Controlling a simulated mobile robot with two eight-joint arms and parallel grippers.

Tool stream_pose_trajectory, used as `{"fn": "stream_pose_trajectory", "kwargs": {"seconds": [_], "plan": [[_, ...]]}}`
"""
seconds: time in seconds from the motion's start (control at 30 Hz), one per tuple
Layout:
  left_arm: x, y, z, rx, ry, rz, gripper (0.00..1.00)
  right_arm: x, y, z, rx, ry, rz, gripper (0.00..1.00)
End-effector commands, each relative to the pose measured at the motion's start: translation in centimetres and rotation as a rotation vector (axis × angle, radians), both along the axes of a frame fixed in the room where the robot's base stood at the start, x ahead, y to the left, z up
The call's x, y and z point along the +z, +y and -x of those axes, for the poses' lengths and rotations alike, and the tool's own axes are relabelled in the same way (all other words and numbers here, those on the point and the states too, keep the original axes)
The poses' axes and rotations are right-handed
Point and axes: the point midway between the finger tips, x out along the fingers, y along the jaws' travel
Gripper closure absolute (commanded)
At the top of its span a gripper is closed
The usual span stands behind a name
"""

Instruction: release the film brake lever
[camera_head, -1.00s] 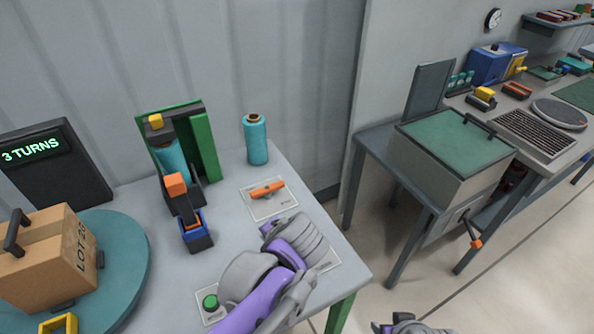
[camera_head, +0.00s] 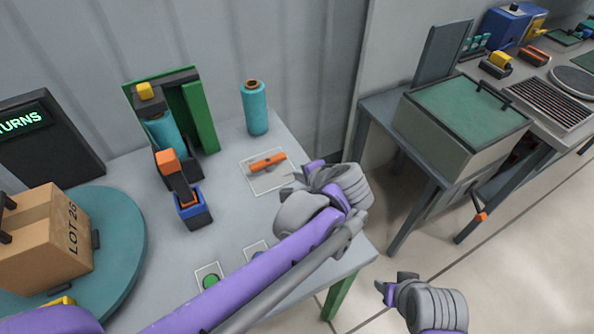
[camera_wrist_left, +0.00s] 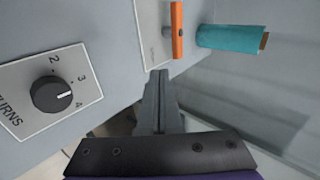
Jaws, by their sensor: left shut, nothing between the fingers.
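An orange lever (camera_head: 267,162) lies across a white plate on the grey table, slanting up to the right. I take it for the film brake lever. It also shows at the top of the left wrist view (camera_wrist_left: 178,30), beside a teal film roll (camera_wrist_left: 232,38). My left gripper (camera_head: 297,180) is shut and empty, just right of the lever's plate and apart from the lever. Its closed fingers (camera_wrist_left: 160,78) show below the lever in the left wrist view. My right gripper (camera_head: 388,287) is off the table at the lower right; its jaw opening is unclear.
The teal roll (camera_head: 254,108) stands upright behind the lever. A film carriage with an orange block (camera_head: 168,160) and green post (camera_head: 200,112) stands to the left. A turns dial (camera_wrist_left: 52,94) and green button (camera_head: 210,281) are nearer. A carton (camera_head: 45,240) sits on the turntable.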

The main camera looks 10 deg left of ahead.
Motion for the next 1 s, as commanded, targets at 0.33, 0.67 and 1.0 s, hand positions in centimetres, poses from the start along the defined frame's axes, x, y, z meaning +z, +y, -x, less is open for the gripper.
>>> {"fn": "stream_pose_trajectory", "kwargs": {"seconds": [0.33,0.67,1.0], "plan": [[-5.1,3.2,-4.6,0.004,0.000,0.000,1.00,-0.5,0.0,0.1,0.000,0.002,0.000,0.48],[-5.3,5.3,-7.8,0.002,0.000,0.001,1.00,0.0,0.0,0.0,0.000,0.000,0.000,0.48],[-5.3,5.5,-8.1,0.001,0.000,0.001,1.00,0.0,0.0,0.0,0.000,0.000,0.000,0.48]]}}
